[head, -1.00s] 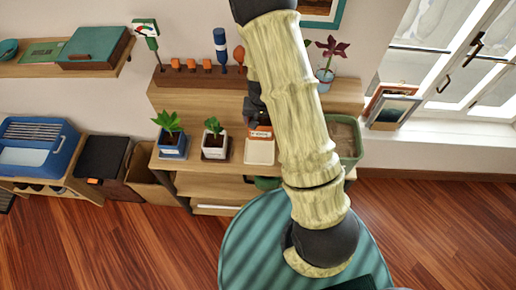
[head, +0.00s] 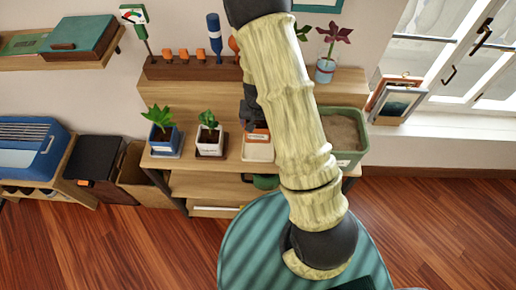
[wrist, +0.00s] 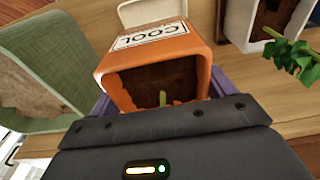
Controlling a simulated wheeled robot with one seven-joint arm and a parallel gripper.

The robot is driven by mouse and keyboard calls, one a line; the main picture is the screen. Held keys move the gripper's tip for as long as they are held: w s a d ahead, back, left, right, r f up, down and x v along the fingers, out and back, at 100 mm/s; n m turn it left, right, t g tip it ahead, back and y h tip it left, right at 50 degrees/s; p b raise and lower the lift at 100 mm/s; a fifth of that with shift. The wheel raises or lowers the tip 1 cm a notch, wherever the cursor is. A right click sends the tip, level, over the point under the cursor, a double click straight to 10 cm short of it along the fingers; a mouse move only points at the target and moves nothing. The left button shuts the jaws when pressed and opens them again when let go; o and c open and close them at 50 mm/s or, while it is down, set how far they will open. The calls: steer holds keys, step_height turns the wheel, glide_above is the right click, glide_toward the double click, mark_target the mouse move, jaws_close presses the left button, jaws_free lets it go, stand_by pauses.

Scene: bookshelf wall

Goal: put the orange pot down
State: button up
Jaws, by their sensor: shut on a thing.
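The orange pot (wrist: 158,52) has a white label reading "COOL" and holds dark soil with a small green sprout. In the wrist view my gripper (wrist: 160,90) is shut on it, with purple fingers at both sides. In the head view my arm hides most of the gripper (head: 250,112), and only a bit of the orange pot (head: 258,133) shows below it. The pot appears right above or on a cream-white saucer (head: 257,153) on the wooden shelf top. I cannot tell whether its base touches.
A blue-and-white plant pot (head: 166,143) and a white plant pot (head: 209,142) stand to the left on the shelf top (head: 232,150). A green planter box (head: 349,158) of soil is close on the right. A rack with small orange pots (head: 185,68) stands behind.

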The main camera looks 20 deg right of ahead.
steer(key=shift+f+p, duration=0.5)
steer(key=shift+f, duration=2.4)
steer(key=shift+f+p, duration=0.5)
steer(key=shift+f, duration=1.6)
steer(key=shift+f, duration=0.1)
steer(key=o, duration=1.4)
steer(key=shift+c, duration=0.2)
steer(key=r, duration=0.4)
steer(key=s+r+b, duration=0.1)
steer(key=r, duration=0.7)
steer(key=shift+s+a+b, duration=0.2)
steer(key=shift+b, duration=0.1)
